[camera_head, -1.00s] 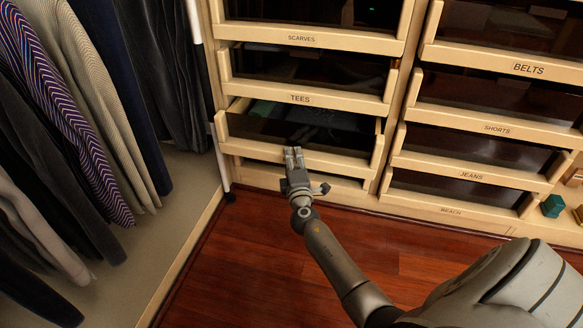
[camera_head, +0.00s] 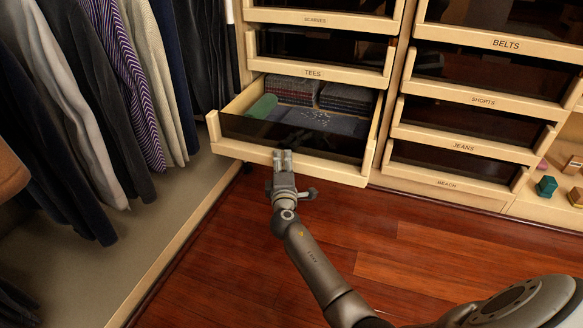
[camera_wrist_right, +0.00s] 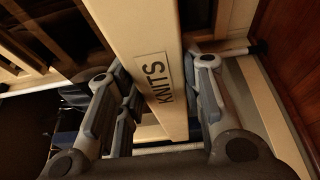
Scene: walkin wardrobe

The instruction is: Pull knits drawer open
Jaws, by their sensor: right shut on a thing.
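The knits drawer (camera_head: 236,154) is the lowest drawer of the left stack in the head view, and it stands well out from the cabinet. It has a wooden front rail and a dark see-through panel. Folded grey knits (camera_head: 345,97) and a green rolled item (camera_head: 262,106) lie inside. My right gripper (camera_head: 283,160) is at the middle of the front rail, shut on it. In the right wrist view the rail with its KNITS label (camera_wrist_right: 153,78) runs between the two fingers, which partly hide it. My left gripper is not in view.
The tees drawer (camera_head: 345,78) above is closed, as are the jeans (camera_head: 480,150) and beach (camera_head: 470,189) drawers to the right. Hanging clothes (camera_head: 90,100) fill the left side. The wooden floor (camera_head: 220,270) before the drawer is clear.

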